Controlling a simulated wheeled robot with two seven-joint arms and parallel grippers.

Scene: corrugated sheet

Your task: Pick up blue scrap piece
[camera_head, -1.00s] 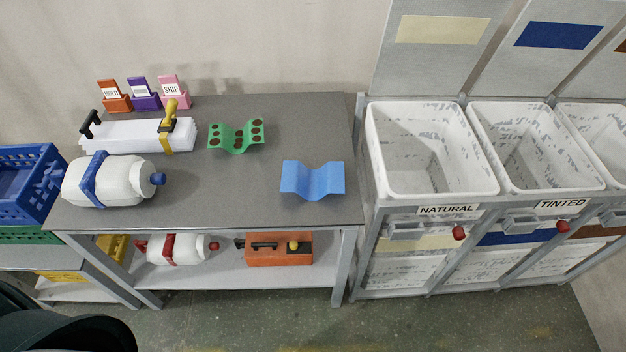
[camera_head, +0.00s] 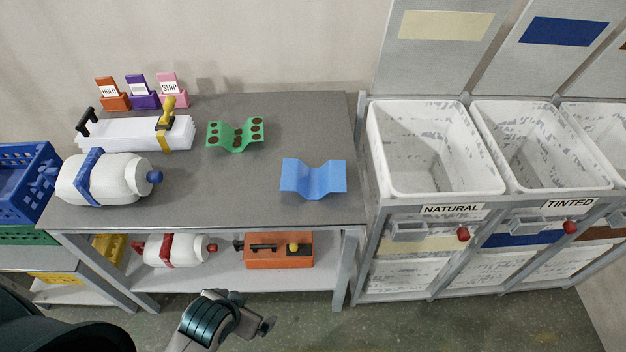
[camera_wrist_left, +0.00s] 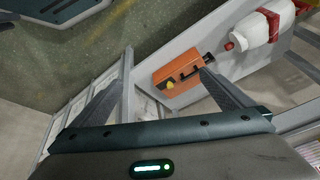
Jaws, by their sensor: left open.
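The blue scrap piece (camera_head: 313,180) is a wavy corrugated sheet lying on the grey tabletop, near its right front part. My left gripper (camera_head: 268,326) shows at the bottom of the head view, in front of the table and below the tabletop, well apart from the blue piece. In the left wrist view its two fingers (camera_wrist_left: 165,95) are spread with nothing between them. The blue piece does not show in the left wrist view. My right gripper is not in view.
A green spotted sheet (camera_head: 236,135), a strapped white stack (camera_head: 130,133) and a white bottle (camera_head: 118,180) share the table (camera_head: 230,205). An orange toolbox (camera_head: 280,253) stands on the lower shelf. White bins labelled NATURAL (camera_head: 440,188) and TINTED (camera_head: 575,184) stand right.

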